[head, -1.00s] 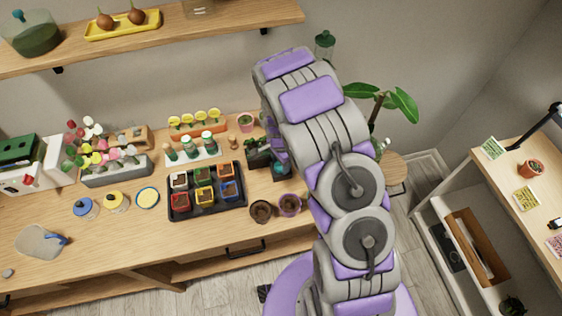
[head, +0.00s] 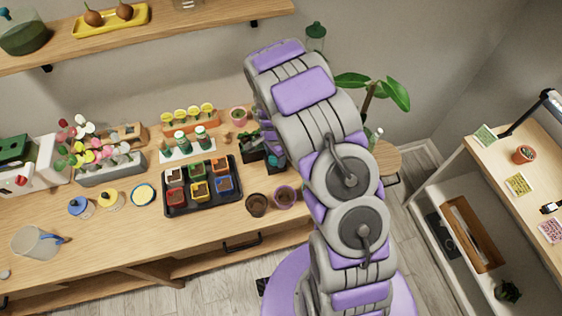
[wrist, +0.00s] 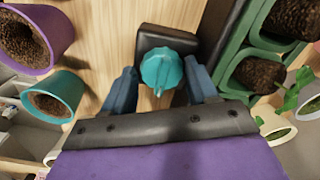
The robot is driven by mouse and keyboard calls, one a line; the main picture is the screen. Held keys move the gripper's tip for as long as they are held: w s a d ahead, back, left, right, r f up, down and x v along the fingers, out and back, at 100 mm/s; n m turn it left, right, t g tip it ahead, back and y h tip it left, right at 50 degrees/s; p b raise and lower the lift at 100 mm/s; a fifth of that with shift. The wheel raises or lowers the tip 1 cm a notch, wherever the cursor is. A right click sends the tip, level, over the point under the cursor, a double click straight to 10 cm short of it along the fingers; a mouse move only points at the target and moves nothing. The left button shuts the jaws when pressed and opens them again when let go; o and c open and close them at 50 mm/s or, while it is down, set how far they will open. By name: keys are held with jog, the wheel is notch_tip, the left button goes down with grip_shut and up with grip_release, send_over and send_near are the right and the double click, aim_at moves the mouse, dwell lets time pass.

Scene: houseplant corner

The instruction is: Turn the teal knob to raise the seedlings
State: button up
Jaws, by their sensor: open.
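The teal knob (wrist: 162,70) is round and ridged, with a small pointer on its near side. It sits on a dark base (wrist: 166,38) on the wooden bench. My gripper (wrist: 162,82) is open, with one blue-grey finger on each side of the knob; I cannot tell whether they touch it. In the head view, a small part of the teal knob (head: 273,160) shows at the edge of my arm, which hides most of the gripper. A green tray (wrist: 232,62) with dark soil and a seedling (wrist: 296,92) stands just right of the knob.
In the wrist view, a purple pot (wrist: 68,28) and a teal pot (wrist: 76,90) of soil stand to the left. In the head view, a black tray of coloured pots (head: 203,207) and two soil pots lie left of my arm.

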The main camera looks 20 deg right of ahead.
jog(key=n, duration=0.1)
jog(key=n+b, duration=0.1)
jog(key=n, duration=0.1)
jog(key=shift+w+n+b, duration=0.25)
jog(key=shift+n+b, duration=0.1)
jog(key=shift+n, duration=0.05)
jog(key=n+b, duration=0.1)
jog(key=n, duration=0.4)
jog(key=shift+a+n+b, duration=0.4)
jog(key=n, duration=0.2)
jog(key=shift+n+b, duration=0.4)
jog(key=n, duration=0.2)
jog(key=d+n+b, duration=0.1)
jog(key=n, duration=0.2)
jog(key=shift+s+f+n, duration=0.1)
jog(key=shift+n, duration=0.2)
notch_tip(320, 180, up, 18)
jog(key=p, duration=0.2)
jog(key=s+m+g+b, duration=0.1)
jog(key=s+b, duration=0.8)
jog(key=s, duration=1.5)
jog(key=shift+s+a+r+m, duration=0.2)
jog(key=shift+a+r+m, duration=0.2)
jog(key=shift+m, duration=0.5)
